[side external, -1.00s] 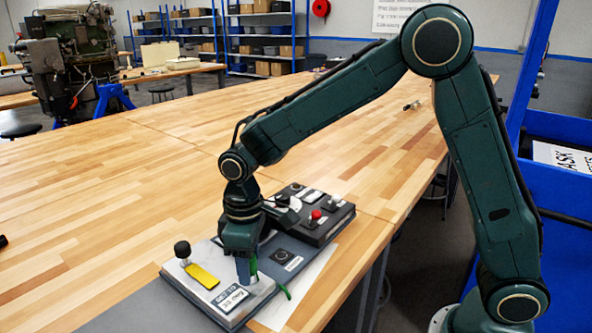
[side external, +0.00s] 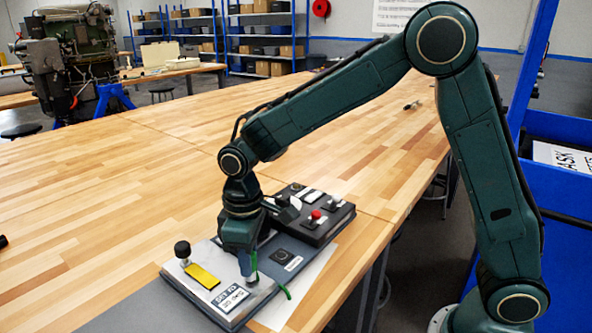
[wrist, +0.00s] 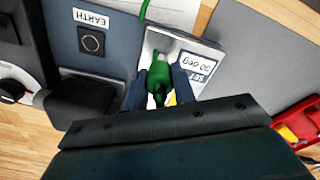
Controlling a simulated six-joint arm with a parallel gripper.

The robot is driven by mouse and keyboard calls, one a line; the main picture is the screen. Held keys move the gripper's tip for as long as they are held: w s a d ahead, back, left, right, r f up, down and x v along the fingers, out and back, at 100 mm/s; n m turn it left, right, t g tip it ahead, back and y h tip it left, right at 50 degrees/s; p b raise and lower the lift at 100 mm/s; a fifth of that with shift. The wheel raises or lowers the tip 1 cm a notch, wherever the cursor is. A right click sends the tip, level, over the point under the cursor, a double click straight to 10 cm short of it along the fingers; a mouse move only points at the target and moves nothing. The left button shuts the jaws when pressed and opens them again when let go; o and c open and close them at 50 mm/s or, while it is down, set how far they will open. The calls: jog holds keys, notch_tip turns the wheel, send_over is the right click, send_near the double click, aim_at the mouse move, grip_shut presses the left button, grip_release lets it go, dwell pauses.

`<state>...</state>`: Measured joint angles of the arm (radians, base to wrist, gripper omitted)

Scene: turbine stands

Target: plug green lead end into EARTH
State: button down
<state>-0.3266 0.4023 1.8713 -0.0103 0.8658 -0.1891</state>
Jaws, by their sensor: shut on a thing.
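My gripper (side external: 246,272) points down over the light grey plate of the panel. It is shut on the green lead end (wrist: 157,72), which shows between the two dark fingers in the wrist view. The green lead (side external: 287,292) trails over the panel's edge onto a white sheet. The EARTH socket (wrist: 91,41) is a round hole in a black square below the EARTH label (wrist: 92,18). It lies up and left of the fingers in the wrist view, apart from the lead end. The tip of the lead end is hard to make out.
A yellow strip and black knob (side external: 182,250) stand on the light plate, with a "30 deg" label (side external: 232,298) nearby. A dark box with a red button (side external: 316,215) stands behind the socket. A red tray (wrist: 297,135) shows at the wrist view's right. The wooden table (side external: 120,190) is mostly clear.

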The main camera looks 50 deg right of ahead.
jog(key=shift+r, duration=0.4)
jog(key=shift+r, duration=1.3)
jog(key=shift+d, duration=0.1)
jog(key=w+d, duration=0.1)
jog(key=d, duration=1)
jog(key=shift+w+r, duration=0.15)
jog(key=shift+r, duration=0.3)
jog(key=shift+a+f, duration=0.1)
jog(key=shift+f, duration=0.05)
jog(key=shift+f, duration=2.2)
jog(key=shift+f, duration=1.05)
